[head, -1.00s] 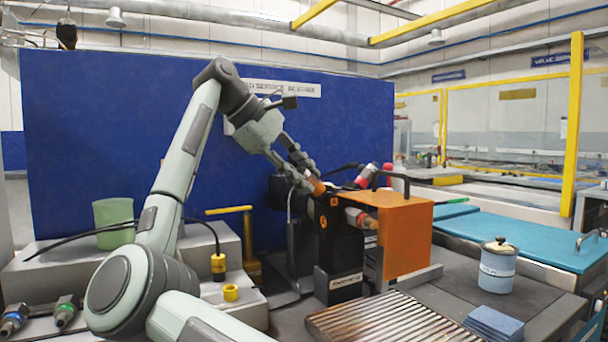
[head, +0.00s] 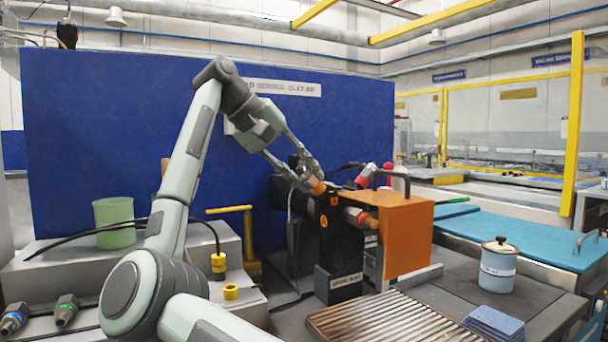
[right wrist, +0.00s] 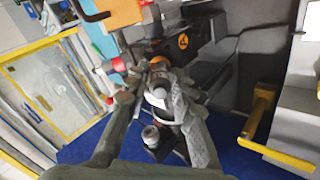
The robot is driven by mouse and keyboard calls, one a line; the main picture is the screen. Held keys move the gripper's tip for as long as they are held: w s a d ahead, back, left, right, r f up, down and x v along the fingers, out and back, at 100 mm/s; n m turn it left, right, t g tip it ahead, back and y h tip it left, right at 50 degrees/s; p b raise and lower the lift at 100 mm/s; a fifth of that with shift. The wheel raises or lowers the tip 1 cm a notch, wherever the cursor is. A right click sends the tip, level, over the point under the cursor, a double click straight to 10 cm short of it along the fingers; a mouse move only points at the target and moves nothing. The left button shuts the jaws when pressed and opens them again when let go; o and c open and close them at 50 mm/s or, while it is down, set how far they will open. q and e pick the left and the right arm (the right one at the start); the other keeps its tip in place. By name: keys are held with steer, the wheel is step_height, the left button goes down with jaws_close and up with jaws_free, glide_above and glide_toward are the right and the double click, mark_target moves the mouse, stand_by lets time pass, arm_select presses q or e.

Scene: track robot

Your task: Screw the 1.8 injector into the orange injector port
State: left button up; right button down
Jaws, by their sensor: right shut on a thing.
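My right gripper (head: 312,184) is at the upper left of a black block (head: 343,245) with orange marks. It is shut on the injector, a grey cylindrical part (right wrist: 160,95) between its fingers in the right wrist view. An orange ring, seen as an orange piece (head: 318,187) in the head view, shows at the fingertips, against the block's top edge. I cannot tell whether this ring belongs to the injector or the port, nor how far the injector sits in. The fingers hide much of the joint. My left gripper is not in view.
An orange box (head: 408,230) with a black handle adjoins the block on the right. Red-collared parts (head: 362,217) sit close by. A slatted rack (head: 375,322) lies in front. Blue- and green-ringed connectors (head: 65,312) lie at lower left. A blue panel (head: 100,130) stands behind.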

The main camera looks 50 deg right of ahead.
steer(key=m, duration=0.3)
steer(key=c, duration=1.2)
jaws_free()
steer(key=shift+c, duration=1)
steer(key=shift+a, duration=0.1)
steer(key=n, duration=0.3)
steer(key=shift+r+n, duration=0.1)
steer(key=shift+n, duration=0.2)
steer(key=n, duration=0.8)
